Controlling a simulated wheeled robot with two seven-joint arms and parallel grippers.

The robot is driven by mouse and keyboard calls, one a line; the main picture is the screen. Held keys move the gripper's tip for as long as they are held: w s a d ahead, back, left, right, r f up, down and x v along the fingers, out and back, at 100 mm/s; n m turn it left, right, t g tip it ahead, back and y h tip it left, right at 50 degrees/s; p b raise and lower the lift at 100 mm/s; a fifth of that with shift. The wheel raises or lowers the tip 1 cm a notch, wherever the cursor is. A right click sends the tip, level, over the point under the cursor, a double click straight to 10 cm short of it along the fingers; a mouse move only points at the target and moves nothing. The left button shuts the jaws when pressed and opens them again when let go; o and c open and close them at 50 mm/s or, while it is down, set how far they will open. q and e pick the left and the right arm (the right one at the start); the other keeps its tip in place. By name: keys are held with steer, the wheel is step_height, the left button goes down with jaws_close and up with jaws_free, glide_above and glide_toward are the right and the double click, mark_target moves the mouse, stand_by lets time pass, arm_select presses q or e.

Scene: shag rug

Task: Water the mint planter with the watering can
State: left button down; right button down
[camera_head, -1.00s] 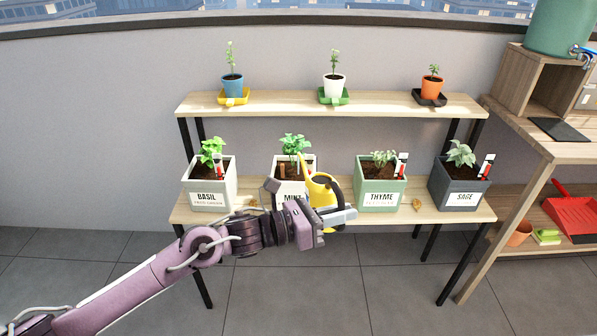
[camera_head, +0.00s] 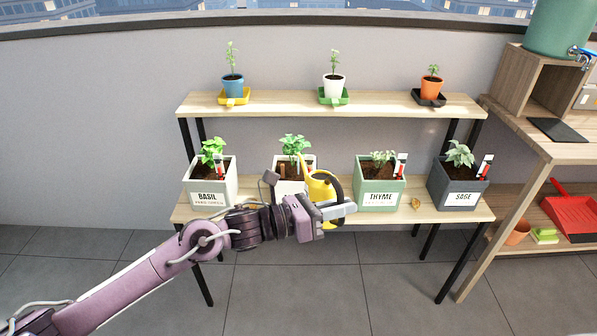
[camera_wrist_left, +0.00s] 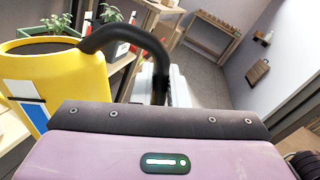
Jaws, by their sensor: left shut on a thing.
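The yellow watering can (camera_head: 319,187) is held in front of the lower shelf, between the mint and thyme planters. My left gripper (camera_head: 338,209) is shut on its black handle; in the left wrist view the yellow can (camera_wrist_left: 62,85) and its curved handle (camera_wrist_left: 125,32) fill the left side. The can's spout (camera_head: 303,165) points up and left, in front of the mint plant. The white mint planter (camera_head: 282,188) stands second from left, with the green mint (camera_head: 293,144) above dark soil. My arm and the can hide its label. My right gripper is not in view.
The white basil planter (camera_head: 209,185) is to the left; the green thyme planter (camera_head: 380,190) and dark sage planter (camera_head: 458,187) are to the right. Small pots line the upper shelf (camera_head: 290,105). A wooden workbench (camera_head: 530,140) stands at the right.

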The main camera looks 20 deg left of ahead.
mark_target(337, 224)
arm_select(q)
steer(key=shift+r, duration=0.35)
steer(key=shift+w+a+r+n+p, duration=0.1)
steer(key=shift+w+r+n+p, duration=0.15)
steer(key=shift+r+p, duration=0.45)
stand_by(0.5)
steer(key=f+b, duration=0.2)
steer(key=b, duration=0.1)
steer(key=f+m+b, duration=0.1)
steer(key=f+b, duration=0.1)
steer(key=b, duration=0.1)
steer(key=s+f+m+b, duration=0.1)
steer(key=f+b, duration=0.1)
steer(key=b, duration=0.1)
steer(key=shift+d+f+b, duration=0.1)
steer(key=shift+d+b, duration=0.15)
steer(key=shift+b, duration=0.05)
steer(key=shift+m, duration=0.25)
